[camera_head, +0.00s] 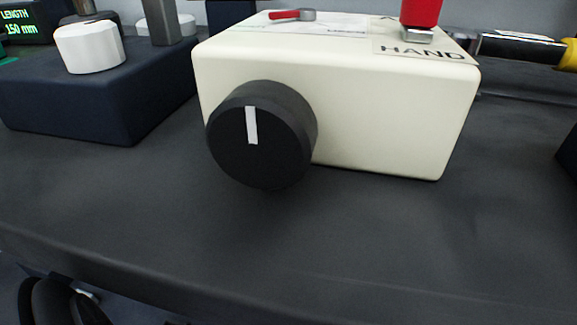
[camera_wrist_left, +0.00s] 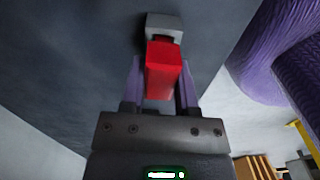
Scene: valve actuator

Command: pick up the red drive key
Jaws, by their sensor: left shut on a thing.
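The red drive key (camera_wrist_left: 163,78) is in the left wrist view, with a red grip and a grey block-like end (camera_wrist_left: 164,26) beyond it. My left gripper (camera_wrist_left: 160,72) is shut on the red part, one finger on each side. The dark surface lies behind the key; I cannot tell whether the grey end touches it. Neither gripper shows in the head view. My right gripper is in neither view.
A cream box (camera_head: 390,125) marked HAND stands on the dark table (camera_head: 330,240). It has a black knob (camera_head: 262,135), a small red lever (camera_head: 288,15) and a red handle (camera_head: 421,14). A dark blue unit (camera_head: 85,100) with a white knob (camera_head: 90,47) stands left. The table front is clear.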

